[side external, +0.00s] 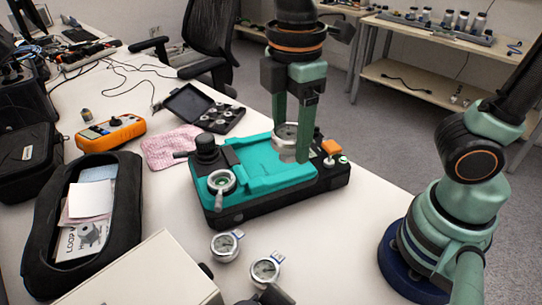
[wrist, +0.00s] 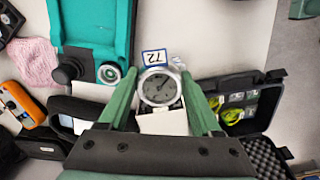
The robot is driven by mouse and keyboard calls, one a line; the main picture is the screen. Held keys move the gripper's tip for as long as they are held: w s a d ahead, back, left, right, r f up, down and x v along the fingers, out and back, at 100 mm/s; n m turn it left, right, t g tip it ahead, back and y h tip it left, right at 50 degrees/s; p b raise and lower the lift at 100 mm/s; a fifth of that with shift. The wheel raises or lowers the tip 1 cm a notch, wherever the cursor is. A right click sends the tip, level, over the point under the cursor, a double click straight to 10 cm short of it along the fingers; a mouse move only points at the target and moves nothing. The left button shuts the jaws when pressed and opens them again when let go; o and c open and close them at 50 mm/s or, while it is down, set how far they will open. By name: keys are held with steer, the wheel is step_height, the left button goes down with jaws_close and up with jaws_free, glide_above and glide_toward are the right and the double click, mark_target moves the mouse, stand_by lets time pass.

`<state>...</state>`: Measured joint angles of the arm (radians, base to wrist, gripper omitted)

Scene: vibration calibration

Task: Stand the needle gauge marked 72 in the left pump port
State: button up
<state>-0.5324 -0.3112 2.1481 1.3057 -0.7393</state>
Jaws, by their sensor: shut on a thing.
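My gripper (side external: 291,145) is shut on a round needle gauge (side external: 285,134) and holds it above the teal pump unit (side external: 268,159), apart from it as far as I can tell. In the wrist view the gauge (wrist: 159,88) sits between my green fingers (wrist: 160,76), dial facing the camera.
Two other gauges (side external: 225,246) (side external: 265,271) lie on the table before the pump. A black knob (side external: 206,149) stands behind the left port. A black open bag (side external: 88,210) and white box (side external: 140,275) are at left.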

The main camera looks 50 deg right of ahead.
steer(key=shift+r, duration=0.45)
